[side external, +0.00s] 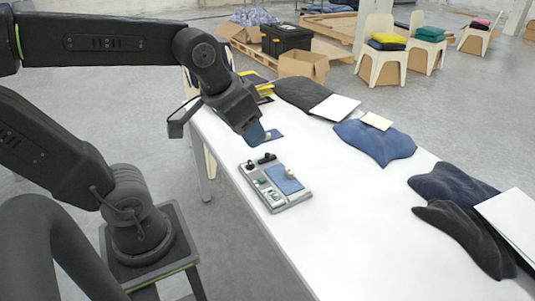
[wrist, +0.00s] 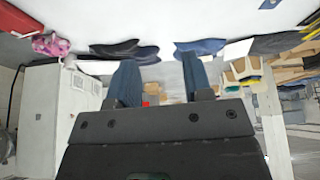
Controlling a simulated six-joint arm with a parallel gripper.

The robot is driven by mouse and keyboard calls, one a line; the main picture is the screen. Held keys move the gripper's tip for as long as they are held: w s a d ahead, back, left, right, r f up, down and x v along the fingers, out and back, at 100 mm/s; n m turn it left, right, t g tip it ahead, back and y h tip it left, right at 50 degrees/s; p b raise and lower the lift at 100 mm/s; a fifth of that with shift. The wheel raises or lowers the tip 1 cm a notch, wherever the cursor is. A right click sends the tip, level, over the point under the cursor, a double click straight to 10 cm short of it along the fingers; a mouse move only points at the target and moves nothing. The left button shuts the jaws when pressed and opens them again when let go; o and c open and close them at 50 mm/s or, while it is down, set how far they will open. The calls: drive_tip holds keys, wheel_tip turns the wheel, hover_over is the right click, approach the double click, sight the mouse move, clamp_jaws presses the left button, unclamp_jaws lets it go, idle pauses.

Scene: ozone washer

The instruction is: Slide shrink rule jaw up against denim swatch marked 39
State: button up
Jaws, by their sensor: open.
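A small grey board (side external: 297,203) lies on the white table in the side view. A blue denim swatch (side external: 287,183) lies on its right part, with a small pale knob (side external: 290,171) at the swatch's upper edge. Black knobs (side external: 250,166) and small green parts (side external: 263,181) sit on the board's left and back. I cannot tell which part is the rule jaw, and no number 39 is readable. My gripper (side external: 262,134) is above the table, behind the board and apart from it. In the wrist view my gripper (wrist: 160,80) has its two blue fingers spread, with nothing between them.
The white table (side external: 345,235) is clear in front and right of the board. Dark and blue folded cloths (side external: 374,142) and white sheets (side external: 335,107) lie along its far side. Chairs (side external: 382,62), boxes (side external: 303,66) and a black toolbox (side external: 286,39) stand beyond.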

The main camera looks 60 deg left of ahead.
drive_tip(key=w+a+n+g, duration=0.2)
drive_tip(key=w+a, duration=0.4)
drive_tip(key=w, duration=0.3)
drive_tip(key=n+g, duration=0.3)
drive_tip(key=n, duration=0.3)
hover_over(268, 154)
wheel_tip(268, 154, down, 18)
drive_tip(key=f, duration=1.4)
drive_tip(key=shift+a+f, duration=0.15)
drive_tip(key=shift+a, duration=0.1)
drive_tip(key=shift+d, duration=0.1)
drive_tip(key=c, duration=0.6)
